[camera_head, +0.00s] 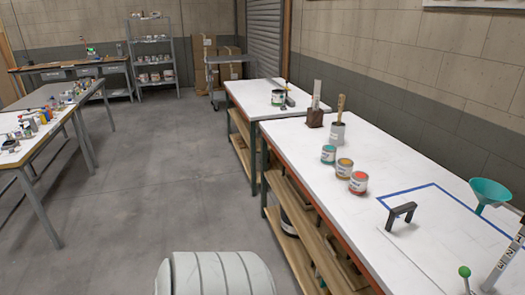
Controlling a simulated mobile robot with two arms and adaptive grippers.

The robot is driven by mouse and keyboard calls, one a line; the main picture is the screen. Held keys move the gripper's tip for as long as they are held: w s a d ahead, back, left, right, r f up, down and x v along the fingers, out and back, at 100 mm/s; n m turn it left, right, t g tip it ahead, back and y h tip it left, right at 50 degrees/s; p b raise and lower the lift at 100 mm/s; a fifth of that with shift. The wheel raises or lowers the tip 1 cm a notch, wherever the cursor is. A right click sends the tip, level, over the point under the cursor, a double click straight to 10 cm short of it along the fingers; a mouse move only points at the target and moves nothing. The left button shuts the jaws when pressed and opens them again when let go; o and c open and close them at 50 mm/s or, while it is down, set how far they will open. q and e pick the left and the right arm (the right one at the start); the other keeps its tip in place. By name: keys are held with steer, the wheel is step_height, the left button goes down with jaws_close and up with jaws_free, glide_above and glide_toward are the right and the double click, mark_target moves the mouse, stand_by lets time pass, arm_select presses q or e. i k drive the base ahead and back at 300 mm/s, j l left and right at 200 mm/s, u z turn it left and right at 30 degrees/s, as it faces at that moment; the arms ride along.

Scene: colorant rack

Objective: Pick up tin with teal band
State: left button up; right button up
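The tin with the teal band (328,155) stands upright on the near white-topped workbench (300,140), close to its left edge. It is the farthest of three tins in a slanting row. The tin with the amber band (344,169) stands just nearer, and the tin with the red band (358,184) is nearest. Another tin with a dark green band (278,98) stands on the farther bench. Neither of my grippers shows in this view.
A grey cup with a brush (337,133) and a brown block holder (315,117) stand behind the tins. A dark bracket (400,214), blue tape outline (432,187) and teal funnel (489,192) are nearer right. Open floor (170,170) lies left of the bench.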

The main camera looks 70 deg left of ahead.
mark_target(329, 152)
steer(key=u, duration=1.85)
steer(key=z, duration=0.35)
steer(key=i+j+z, duration=0.3)
steer(key=j+z, duration=0.3)
steer(key=i+j+z, duration=0.15)
steer(key=j+z, duration=0.15)
steer(key=i+j+z, duration=0.1)
steer(key=j+z, duration=0.15)
steer(key=j, duration=0.15)
